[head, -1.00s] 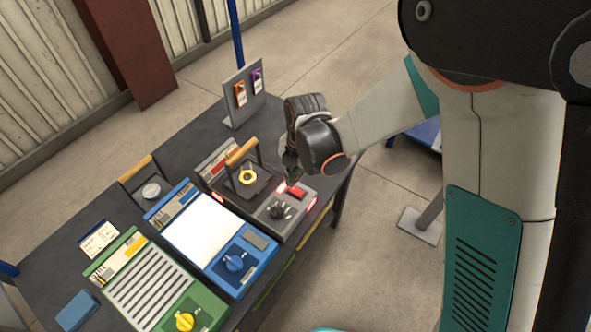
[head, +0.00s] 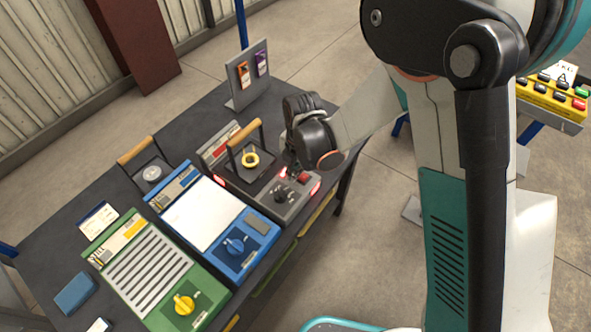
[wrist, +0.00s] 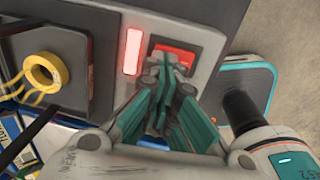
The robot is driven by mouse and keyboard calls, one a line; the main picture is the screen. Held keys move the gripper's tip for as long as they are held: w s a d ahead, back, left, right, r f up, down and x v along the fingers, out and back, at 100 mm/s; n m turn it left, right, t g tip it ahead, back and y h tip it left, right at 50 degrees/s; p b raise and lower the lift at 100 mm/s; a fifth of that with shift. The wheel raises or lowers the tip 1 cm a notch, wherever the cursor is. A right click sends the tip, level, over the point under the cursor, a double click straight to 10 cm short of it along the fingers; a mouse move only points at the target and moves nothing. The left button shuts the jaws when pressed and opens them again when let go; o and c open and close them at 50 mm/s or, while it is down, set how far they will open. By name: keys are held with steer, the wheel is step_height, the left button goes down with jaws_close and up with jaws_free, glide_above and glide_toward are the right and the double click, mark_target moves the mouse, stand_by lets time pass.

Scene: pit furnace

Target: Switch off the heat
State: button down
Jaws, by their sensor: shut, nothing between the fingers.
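The grey heating unit (head: 270,208) stands at the right end of the row on the dark table. In the wrist view the red switch (wrist: 178,52) lies beside a glowing red light strip (wrist: 133,51). My gripper (head: 292,170) is shut and empty, pointing down at the switch end of the unit. In the wrist view its fingertips (wrist: 168,62) overlap the lower part of the switch and hide some of it. I cannot tell whether they touch it.
A yellow ring (head: 250,159) and a wooden-handled frame (head: 244,134) sit on the unit's dark plate. A blue unit (head: 245,258) and a green unit (head: 137,305) stand to the left. A card stand (head: 237,104) is behind. A yellow button panel (head: 545,97) is far right.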

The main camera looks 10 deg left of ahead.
steer(key=shift+a+f+h, duration=0.15)
steer(key=shift+f+h, duration=0.15)
steer(key=shift+r, duration=0.1)
steer(key=shift+s+d+r, duration=0.1)
steer(key=shift+s+d, duration=0.15)
steer(key=shift+d, duration=0.5)
